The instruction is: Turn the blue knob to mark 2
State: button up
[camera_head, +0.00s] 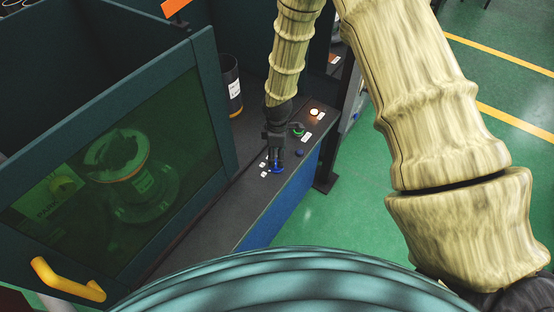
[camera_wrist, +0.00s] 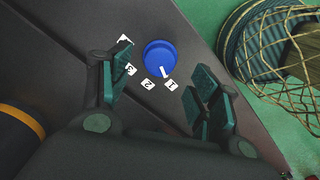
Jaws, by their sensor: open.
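The blue knob (camera_wrist: 160,55) sits on the dark panel (camera_wrist: 200,40) in the wrist view. Its white pointer line aims at the label with mark 1 (camera_wrist: 172,85). The label with mark 2 (camera_wrist: 148,84) is to its left, and the label with mark 3 (camera_wrist: 131,69) is beyond that, beside the left finger. Another label by that finger is partly hidden. My gripper (camera_wrist: 164,78) is open, with one finger on each side of the knob and visible gaps to it. In the head view my gripper (camera_head: 275,152) points down over the blue knob (camera_head: 278,169).
A smaller blue button (camera_head: 299,152), a green button (camera_head: 298,132) and a pale lamp (camera_head: 314,112) stand along the panel. A dark labelled cylinder (camera_head: 232,88) is behind. A windowed door (camera_head: 215,100) with a yellow handle (camera_head: 68,280) is at the left. Green floor is right.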

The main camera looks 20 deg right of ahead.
aim_at(276, 166)
jog(key=shift+f+p, duration=0.7)
jog(key=shift+f, duration=1.7)
jog(key=shift+c, duration=0.2)
jog(key=c, duration=1)
